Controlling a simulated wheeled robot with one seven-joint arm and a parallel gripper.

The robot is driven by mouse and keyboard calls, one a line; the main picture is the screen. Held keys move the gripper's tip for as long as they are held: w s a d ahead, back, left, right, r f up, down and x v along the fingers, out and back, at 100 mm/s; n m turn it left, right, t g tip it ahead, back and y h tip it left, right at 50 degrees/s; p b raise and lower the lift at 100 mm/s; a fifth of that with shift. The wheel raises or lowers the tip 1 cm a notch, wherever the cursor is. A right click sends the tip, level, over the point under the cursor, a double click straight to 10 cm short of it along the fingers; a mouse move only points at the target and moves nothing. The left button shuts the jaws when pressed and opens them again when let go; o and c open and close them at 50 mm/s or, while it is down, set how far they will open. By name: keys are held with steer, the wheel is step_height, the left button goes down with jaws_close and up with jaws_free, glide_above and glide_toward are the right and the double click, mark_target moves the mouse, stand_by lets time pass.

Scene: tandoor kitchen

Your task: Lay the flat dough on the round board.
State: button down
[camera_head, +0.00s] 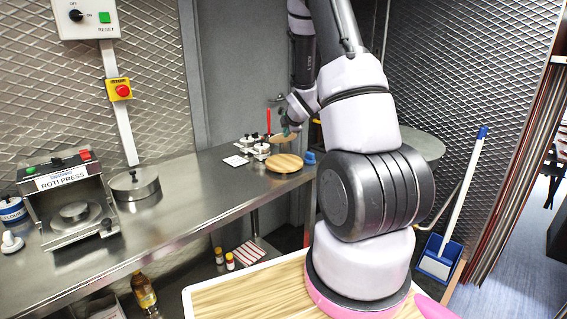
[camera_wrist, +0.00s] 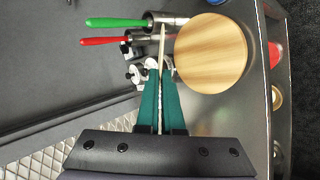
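The round board (camera_head: 285,163) is a pale wooden disc lying on the steel counter near its far end. It also shows in the wrist view (camera_wrist: 211,53), right of my fingertips. My gripper (camera_head: 286,131) is above the counter, over the board's back side in the head view. Its green fingers (camera_wrist: 160,72) are nearly closed on the flat dough (camera_wrist: 162,44), a thin pale sheet seen edge-on. In the head view the dough (camera_head: 284,139) is a small tan shape just above the board, apart from it as far as I can tell.
Metal holders with a red-handled (camera_wrist: 104,41) and a green-handled tool (camera_wrist: 117,22) stand close to the board. A blue cup (camera_head: 309,157) is at its right. The roti press (camera_head: 68,195) and a round steel tin (camera_head: 135,185) stand left.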

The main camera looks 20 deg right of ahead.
steer(key=shift+f, duration=2.65)
steer(key=c, duration=1.2)
jaws_free()
steer(key=shift+v, duration=4)
steer(key=r, duration=0.2)
steer(key=s+r, duration=0.1)
steer(key=r, duration=0.2)
steer(key=s+r, duration=0.1)
steer(key=r, duration=0.2)
steer(key=shift+s+a, duration=0.15)
